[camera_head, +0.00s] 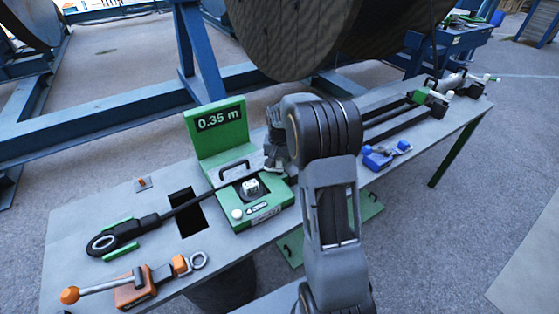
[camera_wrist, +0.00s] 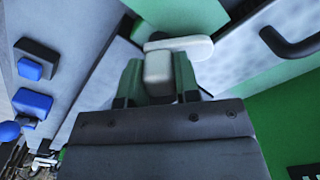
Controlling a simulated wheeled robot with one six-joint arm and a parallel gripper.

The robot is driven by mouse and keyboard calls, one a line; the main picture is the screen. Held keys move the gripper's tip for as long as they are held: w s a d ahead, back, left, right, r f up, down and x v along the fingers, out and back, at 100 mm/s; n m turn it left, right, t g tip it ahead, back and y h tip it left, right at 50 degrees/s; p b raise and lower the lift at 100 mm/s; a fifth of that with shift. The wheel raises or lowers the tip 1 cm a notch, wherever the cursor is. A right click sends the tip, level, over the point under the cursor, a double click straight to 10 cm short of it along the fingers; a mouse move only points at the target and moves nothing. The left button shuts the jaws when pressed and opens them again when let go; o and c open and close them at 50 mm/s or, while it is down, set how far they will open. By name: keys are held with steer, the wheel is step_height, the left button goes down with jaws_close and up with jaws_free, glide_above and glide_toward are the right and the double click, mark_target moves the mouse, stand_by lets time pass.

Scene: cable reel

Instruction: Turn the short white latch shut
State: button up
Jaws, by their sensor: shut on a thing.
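The short white latch (camera_wrist: 182,46) shows in the wrist view, with a block-like end and a short arm reaching right. My gripper (camera_wrist: 158,82) is shut on it, its green-padded fingers on either side of the block. In the head view my gripper (camera_head: 272,160) is at the right side of the green measuring unit (camera_head: 205,158), whose display reads 0.35 m. My arm hides the latch there.
A black cable (camera_head: 185,206) runs from the unit to a lug end at the left. An orange-handled tool (camera_head: 130,289) lies at the front left. Blue parts (camera_head: 378,159) lie right of my arm. A large reel (camera_head: 310,35) stands behind the grey table (camera_head: 85,212).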

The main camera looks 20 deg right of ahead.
mark_target(279, 159)
steer(key=m, duration=0.5)
steer(key=shift+m, duration=2.5)
steer(key=o, duration=0.9)
steer(key=shift+r, duration=0.1)
step_height(279, 159, up, 14)
steer(key=shift+f+p, duration=0.2)
steer(key=shift+p, duration=0.1)
